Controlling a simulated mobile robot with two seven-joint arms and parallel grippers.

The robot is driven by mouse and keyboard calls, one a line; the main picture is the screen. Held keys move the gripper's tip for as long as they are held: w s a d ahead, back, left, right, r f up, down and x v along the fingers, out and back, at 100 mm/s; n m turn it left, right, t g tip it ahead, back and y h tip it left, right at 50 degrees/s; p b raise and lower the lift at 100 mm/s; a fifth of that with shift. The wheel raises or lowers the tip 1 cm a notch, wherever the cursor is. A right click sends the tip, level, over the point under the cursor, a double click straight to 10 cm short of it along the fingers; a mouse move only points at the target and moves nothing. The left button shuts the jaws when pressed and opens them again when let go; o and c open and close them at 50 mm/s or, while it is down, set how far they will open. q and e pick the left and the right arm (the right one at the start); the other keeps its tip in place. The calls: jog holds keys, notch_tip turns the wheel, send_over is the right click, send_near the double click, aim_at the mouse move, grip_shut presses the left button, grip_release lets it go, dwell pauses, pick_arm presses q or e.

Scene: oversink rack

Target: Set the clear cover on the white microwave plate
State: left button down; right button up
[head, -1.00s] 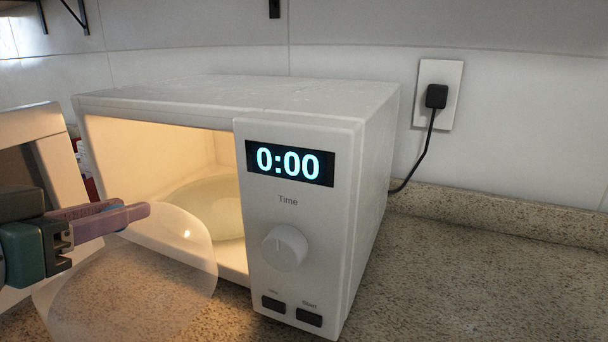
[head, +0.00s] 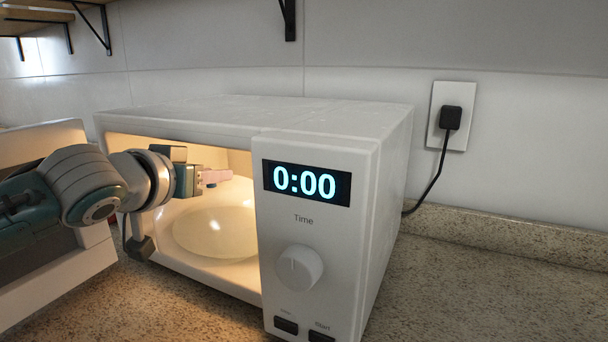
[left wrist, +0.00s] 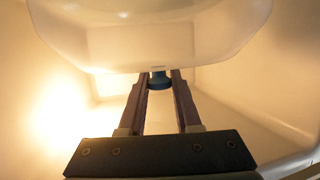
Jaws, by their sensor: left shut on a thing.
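My left gripper (head: 218,178) reaches through the open front of the microwave. Its pink fingers are shut on the small blue knob of the clear cover (head: 236,205). The see-through cover is inside the microwave, over the white microwave plate (head: 190,242). I cannot tell whether its rim touches the plate. In the left wrist view the cover (left wrist: 150,45) fills the top, with the blue knob (left wrist: 160,80) between the fingertips. My right gripper is not in view.
The white microwave (head: 330,230) stands on the speckled counter, its door (head: 60,270) open at the left. Its cavity is lit and its side walls are close around the gripper. A black plug and cord (head: 437,180) are at the right.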

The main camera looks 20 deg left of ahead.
pick_arm(q)
jog(key=shift+w+f, duration=0.15)
jog(key=shift+f, duration=0.2)
jog(key=c, duration=0.6)
grip_release()
jog(key=shift+f, duration=0.1)
jog(key=shift+r, duration=0.2)
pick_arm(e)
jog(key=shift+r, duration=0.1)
pick_arm(q)
jog(key=p+v, duration=0.2)
jog(key=v, duration=1)
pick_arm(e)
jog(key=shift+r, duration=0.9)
pick_arm(q)
jog(key=s+d+f+m+g, duration=0.1)
jog(key=s+d+f+g, duration=0.2)
jog(key=s, duration=0.4)
jog(key=s+d+f+m+g+h, duration=0.1)
jog(key=s+d+f+g, duration=0.3)
jog(key=s, duration=0.3)
jog(key=s+d+f+m+g+h, duration=0.1)
jog(key=s+d+f+g, duration=0.2)
jog(key=s+d+f, duration=0.2)
jog(key=shift+s+d+f+g, duration=0.1)
jog(key=shift+s+f+g, duration=0.15)
jog(key=shift+s, duration=0.45)
jog(key=shift+s+d+f+g, duration=0.15)
jog(key=shift+s+f, duration=0.2)
jog(key=shift+s, duration=0.35)
